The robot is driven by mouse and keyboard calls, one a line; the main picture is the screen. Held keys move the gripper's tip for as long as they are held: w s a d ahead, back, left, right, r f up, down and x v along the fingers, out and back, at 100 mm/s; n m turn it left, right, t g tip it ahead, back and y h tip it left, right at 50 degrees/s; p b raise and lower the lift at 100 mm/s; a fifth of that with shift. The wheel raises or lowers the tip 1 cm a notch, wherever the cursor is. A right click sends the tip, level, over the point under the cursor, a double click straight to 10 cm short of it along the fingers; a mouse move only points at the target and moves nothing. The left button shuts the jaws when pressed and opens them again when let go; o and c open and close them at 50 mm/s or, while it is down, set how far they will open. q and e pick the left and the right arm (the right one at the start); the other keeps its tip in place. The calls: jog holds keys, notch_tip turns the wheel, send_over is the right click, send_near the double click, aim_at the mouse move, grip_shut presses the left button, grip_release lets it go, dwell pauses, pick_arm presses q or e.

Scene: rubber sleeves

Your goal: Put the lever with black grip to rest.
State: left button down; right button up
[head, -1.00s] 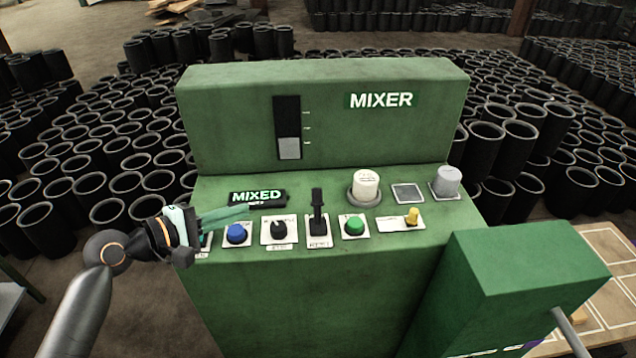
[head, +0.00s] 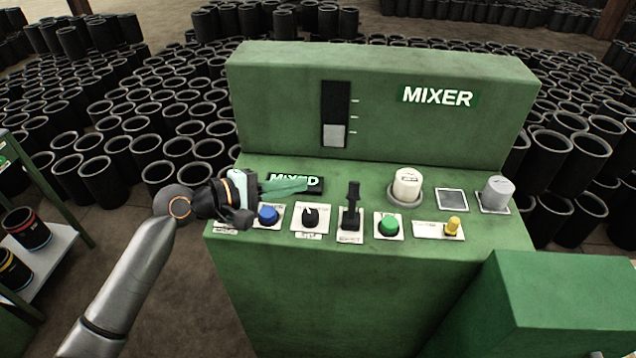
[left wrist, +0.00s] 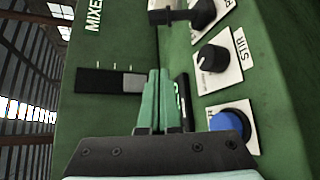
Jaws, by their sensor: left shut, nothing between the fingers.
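The lever with the black grip (head: 352,203) stands up from a white plate on the green mixer's sloped panel, between the black knob and the green button. Its grip points up towards the back of the panel. In the left wrist view the lever (left wrist: 167,15) is at the top edge, partly cut off. My left gripper (head: 306,185) is shut and empty, left of the lever and apart from it. Its green fingers pass in front of the MIXED sign, hiding part of it. The fingers also show in the left wrist view (left wrist: 160,72). My right gripper is not in view.
The panel also holds a blue button (head: 268,214), black knob (head: 310,215), green button (head: 389,225), yellow toggle (head: 453,226), white knob (head: 407,184) and grey knob (head: 496,189). A green box (head: 565,300) stands at right. Black rubber sleeves crowd the floor behind.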

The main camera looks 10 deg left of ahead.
aim_at(353, 198)
pick_arm(q)
jog(key=x, duration=0.9)
jog(key=shift+d, duration=0.15)
jog(key=shift+s+d+r+p, duration=0.25)
jog(key=shift+s+r+p, duration=0.15)
jog(key=shift+s, duration=0.2)
jog(key=shift+s+d+r+p, duration=0.3)
jog(key=shift+s+p, duration=0.2)
jog(key=shift+s, duration=0.1)
jog(key=shift+s+d, duration=0.2)
jog(key=shift+s, duration=0.2)
jog(key=shift+s, duration=0.1)
jog(key=shift+s+r+b, duration=0.1)
jog(key=shift+r+b, duration=0.05)
jog(key=shift+b, duration=0.2)
jog(key=shift+m+t, duration=0.3)
jog(key=shift+s+b, duration=0.1)
jog(key=shift+b, duration=0.2)
